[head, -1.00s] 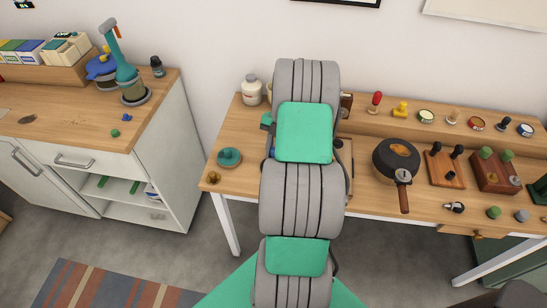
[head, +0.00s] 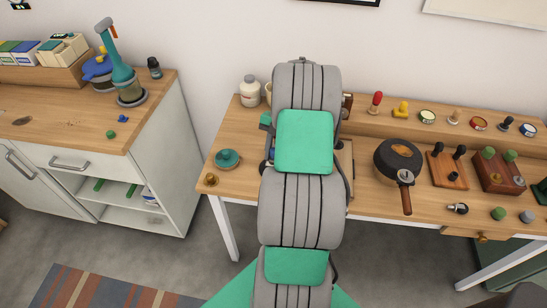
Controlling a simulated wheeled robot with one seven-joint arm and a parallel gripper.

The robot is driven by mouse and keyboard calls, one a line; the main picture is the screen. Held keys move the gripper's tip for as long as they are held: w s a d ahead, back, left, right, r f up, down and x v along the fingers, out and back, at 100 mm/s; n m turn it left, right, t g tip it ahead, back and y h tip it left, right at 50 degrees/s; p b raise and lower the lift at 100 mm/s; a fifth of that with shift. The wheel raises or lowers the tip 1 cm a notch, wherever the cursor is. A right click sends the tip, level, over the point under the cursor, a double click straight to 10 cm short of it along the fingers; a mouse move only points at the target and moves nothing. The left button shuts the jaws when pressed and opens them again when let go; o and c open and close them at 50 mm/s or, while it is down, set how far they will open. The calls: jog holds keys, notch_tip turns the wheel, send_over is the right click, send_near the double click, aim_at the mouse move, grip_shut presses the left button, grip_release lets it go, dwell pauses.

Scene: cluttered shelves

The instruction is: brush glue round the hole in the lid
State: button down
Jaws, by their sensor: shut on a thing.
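My arm fills the middle of the head view and covers the centre of the workbench. My gripper is hidden behind it, so neither its fingers nor anything in them shows. I cannot make out a brush or a lid with a hole. A white jar (head: 250,92) stands at the bench's back left, perhaps the glue. A teal round piece with a knob (head: 228,158) lies at the bench's left. A pale board (head: 347,172) shows only as a strip right of my arm.
Right of my arm stands a dark round pan-like thing with a handle (head: 397,162). Stamps and tins line the raised back ledge (head: 400,118). Wooden blocks with knobs (head: 497,173) stand farther right. A cabinet (head: 150,172) stands left, across a floor gap.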

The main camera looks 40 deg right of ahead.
jog(key=shift+s+a+f+b, duration=0.3)
jog(key=shift+a+b, duration=0.2)
jog(key=shift+b, duration=0.2)
jog(key=shift+s+a+b, duration=0.3)
jog(key=shift+a, duration=0.1)
jog(key=shift+w+d+r, duration=0.1)
jog(key=shift+d+r, duration=0.05)
jog(key=shift+r, duration=0.15)
jog(key=shift+w+d+p, duration=0.3)
jog(key=shift+w+d, duration=0.25)
jog(key=shift+d, duration=0.2)
jog(key=shift+s+f+b, duration=0.15)
jog(key=shift+b, duration=0.4)
jog(key=shift+s+a+b, duration=0.6)
jog(key=shift+a+b, duration=0.15)
jog(key=shift+b, duration=0.05)
jog(key=shift+w+d, duration=0.6)
jog(key=shift+d, duration=0.2)
